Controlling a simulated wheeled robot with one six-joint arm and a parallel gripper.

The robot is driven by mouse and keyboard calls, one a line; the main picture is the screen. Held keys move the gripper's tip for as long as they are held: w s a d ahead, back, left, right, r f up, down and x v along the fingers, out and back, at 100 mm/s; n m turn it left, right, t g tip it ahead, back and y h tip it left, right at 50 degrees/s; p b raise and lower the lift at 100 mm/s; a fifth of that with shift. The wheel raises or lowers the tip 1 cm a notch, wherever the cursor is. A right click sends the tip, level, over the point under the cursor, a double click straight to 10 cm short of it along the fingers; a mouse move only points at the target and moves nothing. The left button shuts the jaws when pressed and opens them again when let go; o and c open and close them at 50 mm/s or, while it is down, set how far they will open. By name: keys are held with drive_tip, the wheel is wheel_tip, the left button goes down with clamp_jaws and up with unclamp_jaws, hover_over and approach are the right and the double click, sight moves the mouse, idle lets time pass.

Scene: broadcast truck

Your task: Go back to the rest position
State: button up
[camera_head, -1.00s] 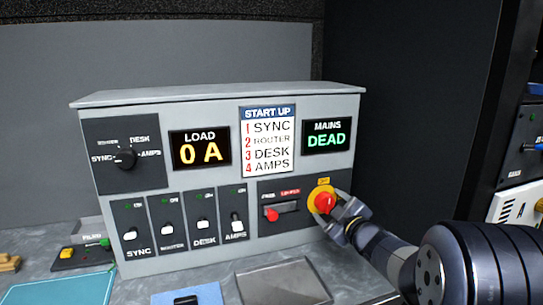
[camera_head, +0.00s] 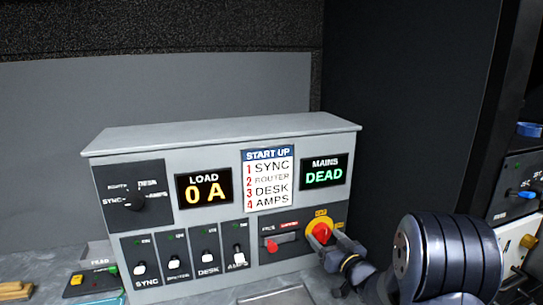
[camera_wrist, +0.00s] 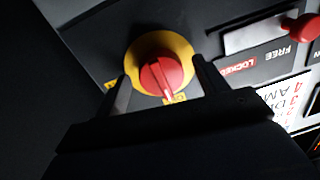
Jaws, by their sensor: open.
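My gripper (camera_head: 331,249) is at the lower right of the grey power panel (camera_head: 222,136), by the red rotary knob (camera_head: 320,233) on its yellow plate. In the wrist view the gripper (camera_wrist: 160,86) is open, with one finger on each side of the knob (camera_wrist: 161,76). I cannot tell whether the fingers touch it. The mains display (camera_head: 323,172) reads DEAD and the load display (camera_head: 204,190) reads 0 A.
Left of the knob is a red-handled slider (camera_head: 272,245); its FREE and LOCKED labels show in the wrist view. Several switches (camera_head: 190,262) line the lower left, below a selector dial (camera_head: 133,200). A dark wall (camera_head: 400,110) stands at right, beside equipment with a blue knob (camera_head: 526,195).

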drive_tip(key=shift+r+m+p, duration=0.15)
drive_tip(key=shift+m+p, duration=0.45)
drive_tip(key=shift+p, duration=0.1)
drive_tip(key=shift+b+v, duration=0.55)
drive_tip(key=shift+v, duration=1.05)
drive_tip(key=shift+f, duration=0.2)
